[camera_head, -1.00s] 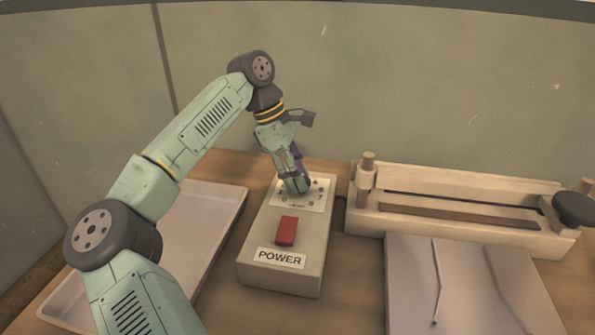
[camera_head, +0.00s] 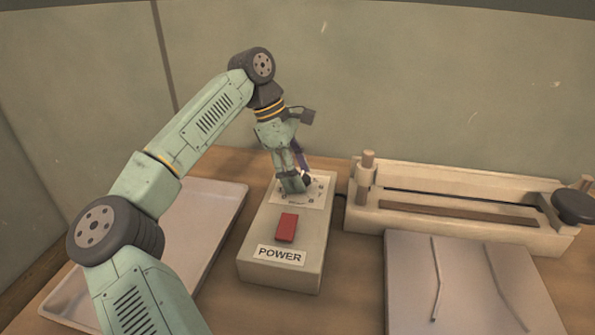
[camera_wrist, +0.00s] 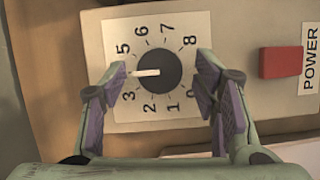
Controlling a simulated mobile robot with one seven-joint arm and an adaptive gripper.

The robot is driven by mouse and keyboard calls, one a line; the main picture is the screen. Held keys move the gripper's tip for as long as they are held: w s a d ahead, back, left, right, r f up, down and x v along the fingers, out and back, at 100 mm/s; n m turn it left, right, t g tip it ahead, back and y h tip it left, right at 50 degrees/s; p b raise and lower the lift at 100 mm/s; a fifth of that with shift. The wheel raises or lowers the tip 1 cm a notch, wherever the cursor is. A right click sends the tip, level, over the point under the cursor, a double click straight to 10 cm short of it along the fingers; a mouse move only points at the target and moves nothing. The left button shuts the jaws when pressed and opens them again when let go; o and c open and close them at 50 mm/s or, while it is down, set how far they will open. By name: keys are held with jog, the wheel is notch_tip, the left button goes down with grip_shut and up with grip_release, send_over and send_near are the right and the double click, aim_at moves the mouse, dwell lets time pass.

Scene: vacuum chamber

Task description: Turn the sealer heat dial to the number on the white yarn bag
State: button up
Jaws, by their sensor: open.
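The heat dial (camera_wrist: 160,72) is a round black knob with a white pointer on a white numbered plate (camera_wrist: 180,22). Its pointer aims left in the wrist view, between the visible 5 and 3; the mark there is hidden behind a finger. My gripper (camera_wrist: 161,68) is open, with one finger on each side of the knob; I cannot tell whether either touches it. In the head view, my gripper (camera_head: 293,184) is down at the plate on top of the sealer control box (camera_head: 260,232) and mostly covers the dial. The white yarn bag is not in view.
A red power switch (camera_head: 287,228) sits on the box, near the dial. The sealer bar unit (camera_head: 455,220) stands to the right with a black knob (camera_head: 574,208). A grey board (camera_head: 405,285) lies before it. A shallow tray (camera_head: 215,220) lies left, partly behind my arm.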

jog(key=v, duration=1.2)
